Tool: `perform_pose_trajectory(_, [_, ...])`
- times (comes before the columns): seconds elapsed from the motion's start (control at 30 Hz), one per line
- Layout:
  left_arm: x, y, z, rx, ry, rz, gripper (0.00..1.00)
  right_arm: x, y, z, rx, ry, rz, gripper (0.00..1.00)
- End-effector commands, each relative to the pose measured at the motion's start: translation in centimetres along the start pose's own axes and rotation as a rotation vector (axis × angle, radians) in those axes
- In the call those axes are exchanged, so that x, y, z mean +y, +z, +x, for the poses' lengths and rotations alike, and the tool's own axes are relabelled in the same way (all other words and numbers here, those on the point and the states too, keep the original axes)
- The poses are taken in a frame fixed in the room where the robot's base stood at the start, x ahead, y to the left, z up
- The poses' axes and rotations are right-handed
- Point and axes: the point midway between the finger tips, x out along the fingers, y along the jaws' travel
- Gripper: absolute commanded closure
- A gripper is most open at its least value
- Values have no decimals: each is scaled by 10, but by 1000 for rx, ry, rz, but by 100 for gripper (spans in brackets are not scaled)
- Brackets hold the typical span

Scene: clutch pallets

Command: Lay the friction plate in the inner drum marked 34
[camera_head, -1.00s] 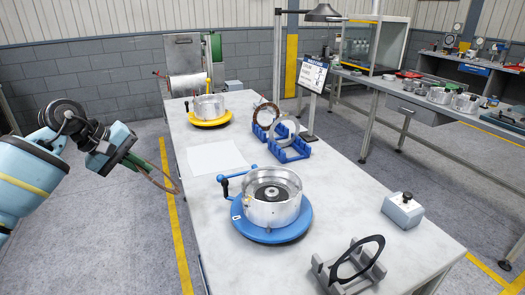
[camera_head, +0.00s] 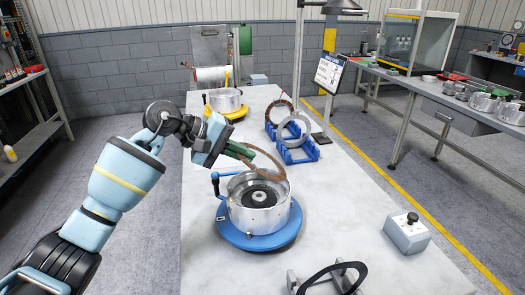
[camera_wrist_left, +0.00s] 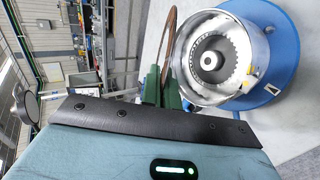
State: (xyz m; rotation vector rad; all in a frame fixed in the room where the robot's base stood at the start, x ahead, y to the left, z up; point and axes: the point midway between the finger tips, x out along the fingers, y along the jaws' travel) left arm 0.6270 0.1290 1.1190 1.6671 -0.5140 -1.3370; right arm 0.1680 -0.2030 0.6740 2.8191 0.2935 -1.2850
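My left gripper (camera_head: 233,150) is shut on a thin brown ring, the friction plate (camera_head: 268,157), at its rim. The same drum shows in the wrist view (camera_wrist_left: 188,60), with a toothed ring and dark hub inside. The green fingers (camera_wrist_left: 162,88) and part of the plate (camera_wrist_left: 171,40) are beside it there. A second silver drum (camera_head: 225,101) stands on a yellow base farther back. I cannot read a 34 on either drum. My right gripper is out of view.
A blue rack (camera_head: 290,150) holds a brown ring (camera_head: 280,108) and a steel ring (camera_head: 296,126). A black ring (camera_head: 310,280) stands in a grey holder at the front. A grey box with a knob (camera_head: 407,232) is at right. A sign (camera_head: 329,72) stands behind the rack.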

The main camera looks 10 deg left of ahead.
Motion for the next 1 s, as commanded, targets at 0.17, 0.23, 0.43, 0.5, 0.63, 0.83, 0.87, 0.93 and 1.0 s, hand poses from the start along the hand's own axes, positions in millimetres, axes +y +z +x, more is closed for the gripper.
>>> perform_pose_trajectory(0.17, [1, 1, 0, -2, 13, 2, 100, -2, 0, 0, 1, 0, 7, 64])
perform_pose_trajectory(0.23, [1, 1, 0, -2, 14, 3, 100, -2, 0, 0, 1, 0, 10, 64])
perform_pose_trajectory(0.43, [1, 1, 1, -2, 14, 3, 100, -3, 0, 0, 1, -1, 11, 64])
perform_pose_trajectory(0.5, [0, 1, 1, -2, 14, 2, 100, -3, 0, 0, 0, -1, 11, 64])
perform_pose_trajectory(0.63, [-3, 1, 3, -2, 14, 2, 100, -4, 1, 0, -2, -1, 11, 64])
perform_pose_trajectory(0.83, [-11, 1, 9, -4, 14, 0, 100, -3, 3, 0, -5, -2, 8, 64])
perform_pose_trajectory(0.87, [-13, 1, 10, -4, 15, 0, 100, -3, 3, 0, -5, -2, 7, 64])
perform_pose_trajectory(0.93, [-16, 1, 13, -3, 15, 1, 100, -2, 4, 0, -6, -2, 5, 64])
perform_pose_trajectory(1.0, [-21, 1, 16, -3, 14, 1, 100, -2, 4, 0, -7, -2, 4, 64])
